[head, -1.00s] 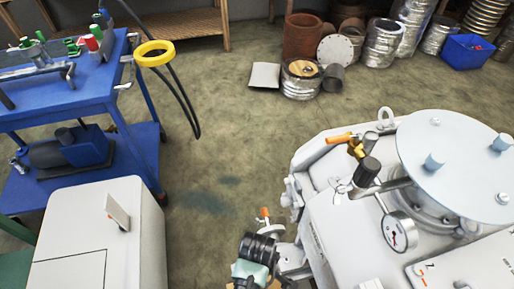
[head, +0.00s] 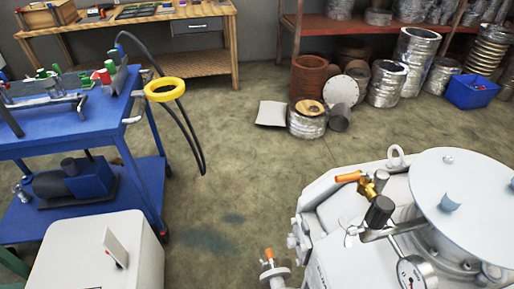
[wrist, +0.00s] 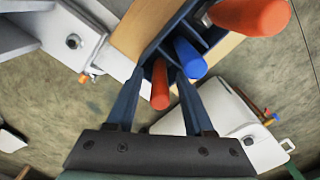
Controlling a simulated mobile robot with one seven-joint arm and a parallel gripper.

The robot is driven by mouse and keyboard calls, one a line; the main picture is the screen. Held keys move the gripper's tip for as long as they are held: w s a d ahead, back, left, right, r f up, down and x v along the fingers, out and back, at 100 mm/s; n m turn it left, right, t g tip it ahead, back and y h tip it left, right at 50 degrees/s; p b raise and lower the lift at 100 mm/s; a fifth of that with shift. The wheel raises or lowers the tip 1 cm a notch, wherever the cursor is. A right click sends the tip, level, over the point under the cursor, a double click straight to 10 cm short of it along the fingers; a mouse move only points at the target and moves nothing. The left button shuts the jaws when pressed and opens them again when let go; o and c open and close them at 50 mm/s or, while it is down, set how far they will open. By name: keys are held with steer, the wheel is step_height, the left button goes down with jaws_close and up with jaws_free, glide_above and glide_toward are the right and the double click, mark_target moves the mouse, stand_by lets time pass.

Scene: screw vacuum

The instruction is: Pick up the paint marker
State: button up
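I cannot identify the paint marker for certain in either view. In the wrist view, a red cylinder (wrist: 160,84) shows between the two dark blue fingers of my gripper (wrist: 160,72). The fingers stand apart with visible gaps beside the cylinder, so the gripper looks open. Just beyond the fingertips are a blue cylinder (wrist: 188,56) and a larger orange-red rounded end (wrist: 250,14). These sit at a dark blue divided holder (wrist: 172,27); its lower part is partly hidden. My gripper does not show in the head view.
A blue cart (head: 110,110) with tools stands left. A white cabinet (head: 85,255) is in front of it. A large white machine (head: 335,235) with valves and a gauge (head: 414,272) fills the lower right. Pots and a blue bin (head: 470,92) lie behind. The middle floor (head: 235,175) is clear.

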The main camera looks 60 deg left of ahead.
jaws_close()
